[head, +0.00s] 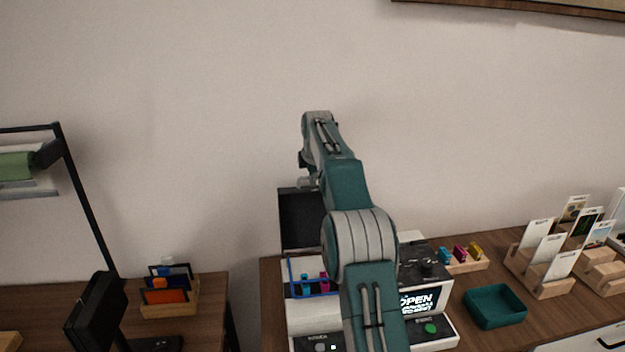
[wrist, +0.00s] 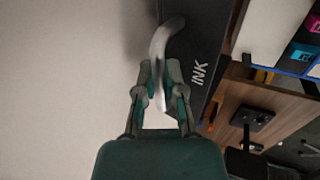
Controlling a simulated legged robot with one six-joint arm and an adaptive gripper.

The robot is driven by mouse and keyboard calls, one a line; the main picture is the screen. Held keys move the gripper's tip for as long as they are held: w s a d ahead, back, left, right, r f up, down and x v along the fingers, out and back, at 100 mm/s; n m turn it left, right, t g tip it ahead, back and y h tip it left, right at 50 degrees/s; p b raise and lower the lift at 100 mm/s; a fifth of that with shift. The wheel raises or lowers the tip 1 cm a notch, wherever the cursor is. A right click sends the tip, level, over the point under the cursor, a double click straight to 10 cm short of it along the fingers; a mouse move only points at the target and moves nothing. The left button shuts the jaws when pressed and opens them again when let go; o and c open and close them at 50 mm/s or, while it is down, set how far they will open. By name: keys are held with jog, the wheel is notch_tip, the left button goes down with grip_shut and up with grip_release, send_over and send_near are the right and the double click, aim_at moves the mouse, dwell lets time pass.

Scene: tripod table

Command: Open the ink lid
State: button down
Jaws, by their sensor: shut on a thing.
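The ink lid (head: 300,222) is a dark panel standing raised at the back of the white printer (head: 303,316) in the head view. In the wrist view the lid (wrist: 213,30) is the dark surface marked INK. Its pale curved handle (wrist: 161,42) lies between the fingertips of my gripper (wrist: 160,84), which is shut on it. The blue-edged ink bay (head: 311,295) lies uncovered, with cyan and magenta cartridges showing. My arm hides part of the lid and printer in the head view.
A teal tray (head: 495,307), a rack of coloured cartridges (head: 461,257) and wooden card holders (head: 545,270) stand right of the printer. A black lamp (head: 85,210) and a wooden organiser (head: 168,300) stand at left.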

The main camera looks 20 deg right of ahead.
jog(key=shift+w+d+r, duration=0.1)
jog(key=shift+w+r, duration=0.05)
jog(key=shift+r, duration=0.1)
jog(key=c, duration=0.7)
grip_release()
jog(key=shift+f, duration=0.15)
jog(key=v, duration=1.2)
jog(key=shift+f, duration=0.1)
